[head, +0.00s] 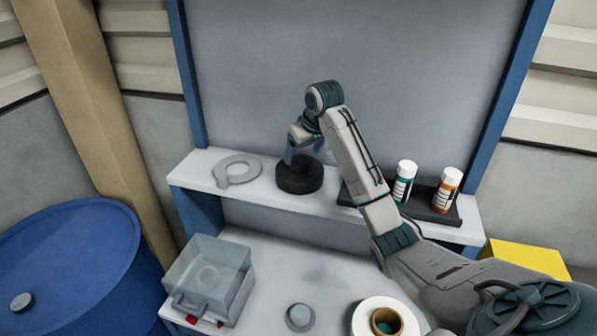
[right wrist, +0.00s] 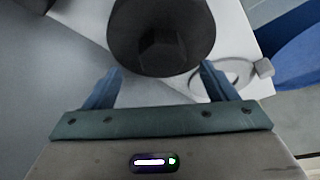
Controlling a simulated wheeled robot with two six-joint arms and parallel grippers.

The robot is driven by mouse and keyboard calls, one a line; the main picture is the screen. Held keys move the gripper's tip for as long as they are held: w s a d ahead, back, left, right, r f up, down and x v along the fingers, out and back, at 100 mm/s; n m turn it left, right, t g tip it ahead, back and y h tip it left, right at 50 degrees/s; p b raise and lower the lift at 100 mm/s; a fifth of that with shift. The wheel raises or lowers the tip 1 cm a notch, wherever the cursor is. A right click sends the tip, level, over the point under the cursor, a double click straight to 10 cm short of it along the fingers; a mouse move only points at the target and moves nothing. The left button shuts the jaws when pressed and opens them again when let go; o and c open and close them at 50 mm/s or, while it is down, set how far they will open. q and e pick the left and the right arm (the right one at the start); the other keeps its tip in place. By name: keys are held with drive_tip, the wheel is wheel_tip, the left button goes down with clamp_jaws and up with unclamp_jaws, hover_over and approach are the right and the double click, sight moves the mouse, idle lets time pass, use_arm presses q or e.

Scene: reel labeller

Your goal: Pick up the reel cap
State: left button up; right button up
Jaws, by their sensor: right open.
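A dark, round, thick piece, which looks like the reel cap (head: 299,180), sits on the white upper shelf. In the right wrist view the same dark cap (right wrist: 160,25) shows a raised angular boss on its face. My right gripper (head: 305,152) is just above the cap in the head view, pointing down. In the right wrist view its two blue fingers stand apart, and the right gripper (right wrist: 160,70) is open with the boss roughly centred between the fingertips. I cannot tell whether the fingers touch the cap. My left gripper is not in view.
A flat grey ring with a tab (head: 238,170) lies left of the cap. A black tray (head: 441,208) holds two white-capped bottles at right. Below are a clear box (head: 210,275), a grey knob (head: 299,317) and a white reel (head: 365,318). A blue drum (head: 75,260) stands at left.

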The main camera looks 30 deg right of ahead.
sight(300, 160)
drive_tip(key=shift+a+f+p, duration=0.2)
drive_tip(key=shift+f+p, duration=0.5)
drive_tip(key=shift+p, duration=0.1)
drive_tip(key=shift+x, duration=1.05)
drive_tip(key=c, duration=1.2)
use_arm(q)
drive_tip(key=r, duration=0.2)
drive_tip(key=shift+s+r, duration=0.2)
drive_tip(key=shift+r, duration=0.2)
use_arm(e)
drive_tip(key=shift+w, duration=0.1)
drive_tip(key=shift+c, duration=0.4)
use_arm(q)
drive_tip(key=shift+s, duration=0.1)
use_arm(e)
drive_tip(key=shift+r, duration=0.1)
